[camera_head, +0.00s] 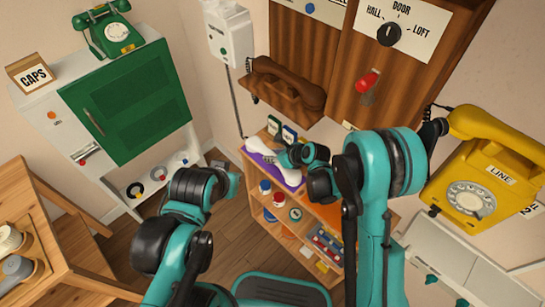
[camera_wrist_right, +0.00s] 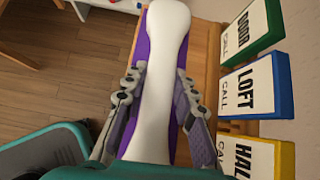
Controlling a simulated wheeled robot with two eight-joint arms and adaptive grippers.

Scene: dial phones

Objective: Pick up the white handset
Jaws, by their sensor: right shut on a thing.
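The white handset (camera_head: 258,147) lies along a purple pad (camera_head: 283,181) on top of the small wooden shelf unit. In the right wrist view the handset (camera_wrist_right: 166,65) runs lengthwise between the fingers of my right gripper (camera_wrist_right: 160,82), over the purple pad (camera_wrist_right: 142,53). My right gripper (camera_head: 283,157) is shut on the handset, with one finger along each side. Whether the handset is lifted off the pad cannot be told. My left gripper (camera_head: 227,178) hangs apart at the left of the shelf; its fingers are too unclear to read.
Call cards for door (camera_wrist_right: 247,33), loft (camera_wrist_right: 255,90) and hall (camera_wrist_right: 257,155) stand right beside the handset. A brown wall phone (camera_head: 285,88) is above the shelf. A yellow phone (camera_head: 480,175) is at right, a green phone (camera_head: 108,30) on the left cabinet.

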